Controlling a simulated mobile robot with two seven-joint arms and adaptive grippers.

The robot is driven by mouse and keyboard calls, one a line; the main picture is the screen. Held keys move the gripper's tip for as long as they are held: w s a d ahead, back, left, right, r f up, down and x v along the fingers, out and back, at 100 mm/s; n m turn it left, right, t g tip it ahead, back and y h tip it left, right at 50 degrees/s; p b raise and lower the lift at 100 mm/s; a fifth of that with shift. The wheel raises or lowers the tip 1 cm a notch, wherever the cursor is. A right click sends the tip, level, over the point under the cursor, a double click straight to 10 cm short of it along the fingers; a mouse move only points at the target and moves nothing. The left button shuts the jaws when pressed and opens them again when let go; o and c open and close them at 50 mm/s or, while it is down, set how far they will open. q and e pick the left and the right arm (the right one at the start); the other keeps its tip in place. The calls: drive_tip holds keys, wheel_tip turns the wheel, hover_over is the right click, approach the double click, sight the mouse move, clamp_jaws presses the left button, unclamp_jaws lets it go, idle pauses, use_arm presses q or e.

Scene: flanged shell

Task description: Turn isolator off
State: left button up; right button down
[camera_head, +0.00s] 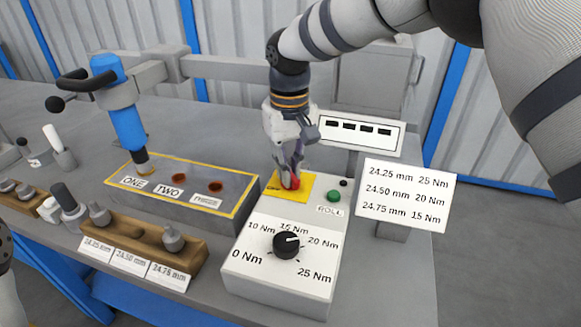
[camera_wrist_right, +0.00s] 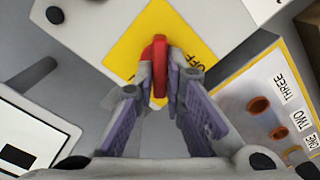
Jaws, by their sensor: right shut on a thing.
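The isolator is a red handle (camera_head: 291,183) on a yellow plate (camera_head: 306,186) at the back of the white control box. My right gripper (camera_head: 290,176) reaches down onto it from above. In the right wrist view the red handle (camera_wrist_right: 158,68) stands between the two fingertips (camera_wrist_right: 158,84), and the fingers are shut on it. The yellow plate (camera_wrist_right: 130,48) shows the letters "OFF" partly, to the right of the handle. The fingers hide part of the handle and plate. My left gripper is not in view; only a bit of my arm may show at the lower left edge.
The control box has a black torque dial (camera_head: 287,244) and a green button (camera_head: 334,196). A sign (camera_head: 404,193) stands to the right. A grey block (camera_head: 230,187) labelled ONE, TWO and a blue tool (camera_head: 126,120) are to the left. A wooden rack (camera_head: 140,240) stands in front.

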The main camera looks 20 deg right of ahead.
drive_tip(key=n, duration=0.4)
drive_tip(key=shift+a+n, duration=0.1)
drive_tip(key=shift+n, duration=0.2)
drive_tip(key=shift+s+n, duration=0.1)
drive_tip(key=shift+n, duration=2.2)
drive_tip(key=c, duration=1.7)
unclamp_jaws()
drive_tip(key=shift+o, duration=0.2)
wheel_tip(320, 180, up, 12)
